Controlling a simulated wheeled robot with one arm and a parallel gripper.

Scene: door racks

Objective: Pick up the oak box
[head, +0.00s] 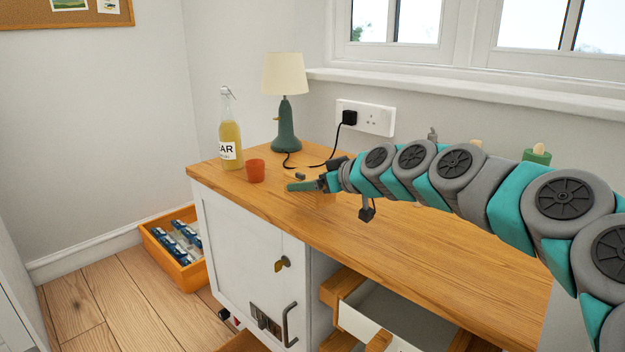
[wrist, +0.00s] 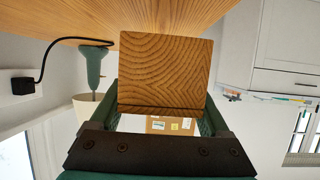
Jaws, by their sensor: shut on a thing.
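The oak box (wrist: 165,70) is a square brown block with curved wood grain, large in the middle of the wrist view. My gripper (wrist: 163,108) has its green fingers on either side of the box and is shut on it. In the head view my gripper (head: 304,185) is low over the wooden worktop, right of the orange cup. There the box is mostly hidden by my gripper and blends with the worktop. I cannot tell whether it touches the wood.
An orange cup (head: 255,169), a bottle (head: 230,135) and a green lamp (head: 286,125) stand on the worktop (head: 440,255) left of and behind my gripper. A black cord (head: 325,160) runs to the wall socket. An open drawer (head: 395,320) juts out in front. The worktop's front stretch is clear.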

